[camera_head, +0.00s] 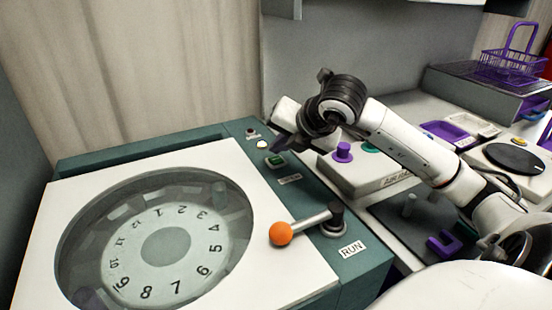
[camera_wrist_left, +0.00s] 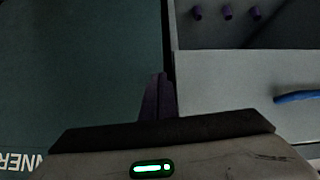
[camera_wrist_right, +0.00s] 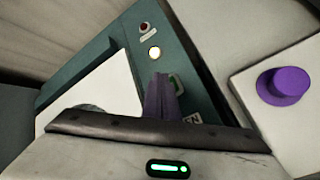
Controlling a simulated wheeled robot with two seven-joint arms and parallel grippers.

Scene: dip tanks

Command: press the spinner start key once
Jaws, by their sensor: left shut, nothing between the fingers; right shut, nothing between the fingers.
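The spinner is a teal cabinet (camera_head: 360,272) with a white top and a round window over a numbered dial. A green key (camera_head: 276,160) sits on its right-hand strip, above a small label (camera_head: 290,179); in the right wrist view the key (camera_wrist_right: 174,82) is partly hidden behind my fingers. My right gripper (camera_head: 277,146) is shut and empty, its purple fingertips close above the strip near the key; contact cannot be told. Its fingers (camera_wrist_right: 161,92) show in the right wrist view. My left gripper (camera_wrist_left: 158,95) is shut and empty, seen only in its wrist view, over a teal surface's edge.
A pale round lamp (camera_head: 262,144) and a small red button (camera_head: 252,133) lie beyond the key. An orange-ball lever (camera_head: 281,234) stands by the RUN label (camera_head: 352,249). A white box with a purple knob (camera_head: 343,152) is right of the strip. A purple basket (camera_head: 508,58) stands far right.

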